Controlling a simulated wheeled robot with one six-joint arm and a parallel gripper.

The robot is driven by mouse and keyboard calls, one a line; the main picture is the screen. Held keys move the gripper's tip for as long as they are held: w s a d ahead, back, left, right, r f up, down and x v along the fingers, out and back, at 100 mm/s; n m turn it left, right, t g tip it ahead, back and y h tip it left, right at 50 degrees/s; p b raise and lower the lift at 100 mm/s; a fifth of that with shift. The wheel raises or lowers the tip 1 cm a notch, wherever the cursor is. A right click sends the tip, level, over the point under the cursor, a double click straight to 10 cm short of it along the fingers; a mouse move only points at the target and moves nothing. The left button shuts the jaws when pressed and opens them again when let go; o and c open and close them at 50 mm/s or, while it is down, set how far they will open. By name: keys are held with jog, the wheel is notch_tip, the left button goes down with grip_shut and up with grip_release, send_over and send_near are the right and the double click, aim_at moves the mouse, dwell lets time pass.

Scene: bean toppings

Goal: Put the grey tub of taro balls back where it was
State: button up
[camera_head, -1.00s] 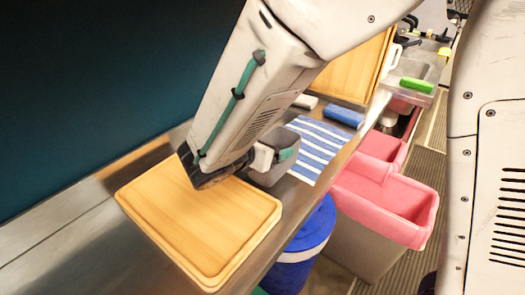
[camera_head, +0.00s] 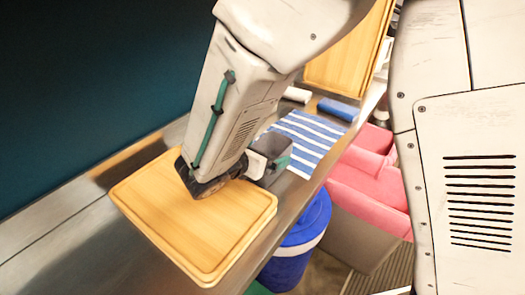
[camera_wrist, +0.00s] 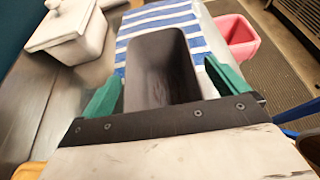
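The grey tub (camera_head: 272,143) stands on the metal counter beside the near edge of the striped cloth. In the wrist view the tub (camera_wrist: 162,62) lies between the green fingers, with its dark inside facing me. I see no taro balls in it. My gripper (camera_wrist: 163,82) is open around the tub, one finger on each side. A narrow gap shows at the right finger; the left finger looks very close to the wall. In the head view my gripper (camera_head: 268,163) reaches the tub from the left, and hides its lower left part.
A wooden board (camera_head: 235,225) lies left of the tub, under my wrist. A blue-and-white striped cloth (camera_head: 312,135) lies behind the tub. A white lidded container (camera_wrist: 70,30) stands left of it. A blue bucket (camera_head: 300,240) and pink-lined bin (camera_head: 370,190) stand below the counter's edge.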

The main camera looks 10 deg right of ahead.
jog(key=shift+r, duration=0.2)
jog(key=shift+s+a+r, duration=0.2)
jog(key=shift+a, duration=0.05)
jog(key=v, duration=1.1)
jog(key=s+d+r+m+g+y, duration=0.1)
jog(key=s+d+r+m+g, duration=0.2)
jog(key=d+m, duration=0.45)
jog(key=s+d+r+m+g, duration=0.1)
jog(key=d+r+m+g, duration=0.3)
jog(key=d, duration=0.7)
jog(key=s+d+m+y, duration=0.3)
jog(key=s+m+y, duration=0.1)
jog(key=s+m, duration=0.2)
jog(key=s+d+r+m+g+y, duration=0.1)
jog(key=s+d+m+y, duration=0.3)
jog(key=s+m, duration=0.3)
jog(key=shift+s+d+m, duration=0.2)
jog(key=shift+d+m, duration=0.05)
jog(key=shift+m, duration=1)
